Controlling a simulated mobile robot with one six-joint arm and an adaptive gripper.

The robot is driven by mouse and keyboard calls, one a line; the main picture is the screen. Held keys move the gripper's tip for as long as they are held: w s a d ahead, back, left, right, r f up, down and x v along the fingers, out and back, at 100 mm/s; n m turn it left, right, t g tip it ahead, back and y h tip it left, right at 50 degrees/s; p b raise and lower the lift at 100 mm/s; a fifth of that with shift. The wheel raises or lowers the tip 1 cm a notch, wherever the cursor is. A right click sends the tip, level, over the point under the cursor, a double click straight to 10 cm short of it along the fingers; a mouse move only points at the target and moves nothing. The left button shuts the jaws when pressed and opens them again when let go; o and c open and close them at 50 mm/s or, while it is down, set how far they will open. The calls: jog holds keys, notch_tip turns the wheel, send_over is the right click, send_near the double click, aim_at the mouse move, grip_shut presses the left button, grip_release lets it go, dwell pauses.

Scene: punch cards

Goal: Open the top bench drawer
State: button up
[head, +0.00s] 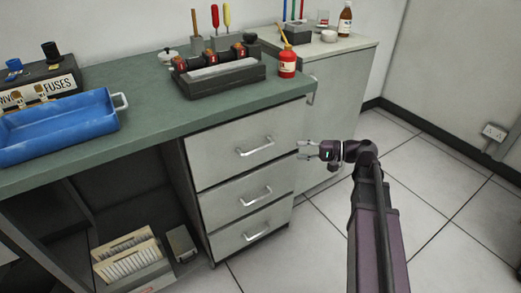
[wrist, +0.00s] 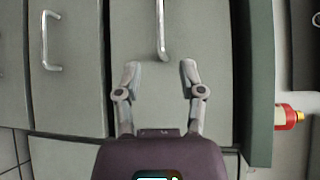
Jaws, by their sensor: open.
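The top bench drawer (head: 220,145) is pale grey and sits flush under the green bench top. Its metal bar handle (head: 255,147) is at the middle of its front. In the wrist view the handle (wrist: 162,30) runs upright at the top centre of the picture. My gripper (head: 302,150) is at the right of the drawer unit in the head view, with its fingers pointing left. In the wrist view my gripper (wrist: 160,72) is open and empty, its fingertips spread either side of the handle's line. The handle's near end appears just beyond the fingertips, and no contact shows.
The middle drawer (head: 220,203) and bottom drawer (head: 225,240) are shut below. The green bench top (head: 160,110) carries a blue tray (head: 60,125), a dark rack (head: 220,78) and a red bottle (head: 287,63). A pale cabinet (head: 340,95) stands behind. The tiled floor at right is clear.

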aim_at(262, 149)
jog(key=shift+b+x, duration=0.9)
jog(key=shift+x, duration=5.9)
grip_shut()
